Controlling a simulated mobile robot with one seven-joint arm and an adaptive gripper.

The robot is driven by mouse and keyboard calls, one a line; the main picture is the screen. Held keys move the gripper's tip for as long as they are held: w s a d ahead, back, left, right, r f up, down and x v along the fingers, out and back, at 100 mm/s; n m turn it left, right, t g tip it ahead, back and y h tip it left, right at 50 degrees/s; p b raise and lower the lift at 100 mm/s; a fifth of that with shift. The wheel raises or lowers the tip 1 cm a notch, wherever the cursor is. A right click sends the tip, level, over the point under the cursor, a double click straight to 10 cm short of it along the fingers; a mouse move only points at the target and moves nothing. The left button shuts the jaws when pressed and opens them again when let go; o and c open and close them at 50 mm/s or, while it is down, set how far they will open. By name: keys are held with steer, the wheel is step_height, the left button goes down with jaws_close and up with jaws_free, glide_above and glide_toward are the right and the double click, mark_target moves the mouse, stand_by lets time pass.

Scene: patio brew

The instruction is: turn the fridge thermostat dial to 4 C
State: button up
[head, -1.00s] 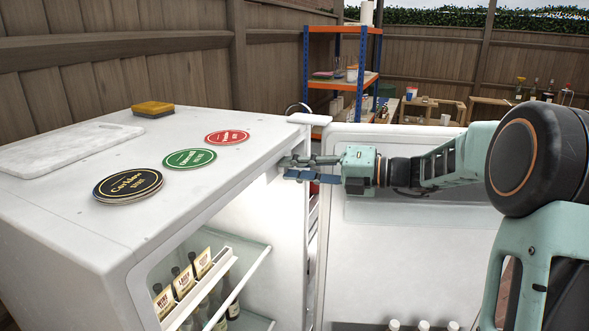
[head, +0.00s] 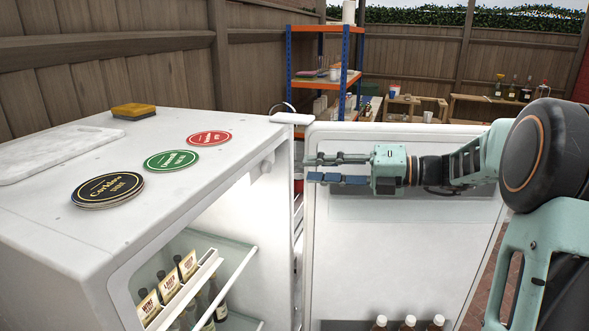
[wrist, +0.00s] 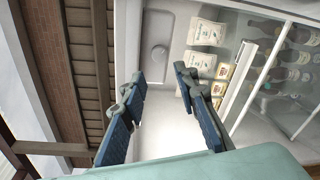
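The thermostat dial (head: 267,163) is a small pale knob high on the inner side wall of the open white fridge (head: 75,250). In the wrist view the dial (wrist: 158,54) shows as a round knob on a pale housing, just beyond my fingertips. Its markings are too small to read. My gripper (head: 307,169) is to the right of the dial in the head view, in front of the open fridge door (head: 400,255). In the wrist view my gripper (wrist: 160,76) has its two fingers apart with nothing between them, not touching the dial.
Bottles with labels (head: 170,285) stand on the fridge shelf below the dial. Several coasters (head: 107,190), a white board (head: 50,153) and a yellow sponge (head: 133,111) lie on the fridge top. More bottles (head: 408,323) sit in the door's lower rack.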

steer(key=shift+v, duration=1.45)
